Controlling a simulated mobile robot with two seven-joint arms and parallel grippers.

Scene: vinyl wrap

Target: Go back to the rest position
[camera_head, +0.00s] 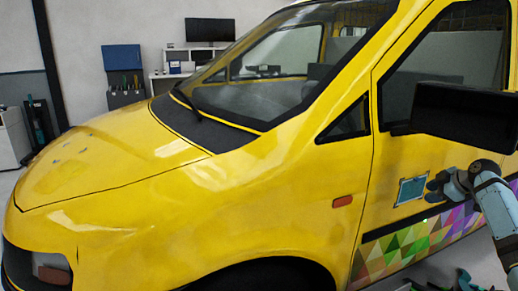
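My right gripper (436,188), with dark fingers on a pale blue arm, shows at the right in front of the yellow van's door. Its fingertips point left, close to a small teal rectangle (412,190) with a light border on the door. I cannot tell whether they touch it. The gap between the fingers is too small to read clearly. The yellow van (200,190) fills most of the head view. A multicoloured triangle-patterned vinyl strip (420,238) lies along its lower door. My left gripper is not in view.
The van's black side mirror (465,115) juts out just above my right arm. Dark and green items (440,282) lie at the bottom right, partly cut off. A blue cabinet (123,60), a monitor (210,30) and a desk stand behind. Grey floor shows at the lower right.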

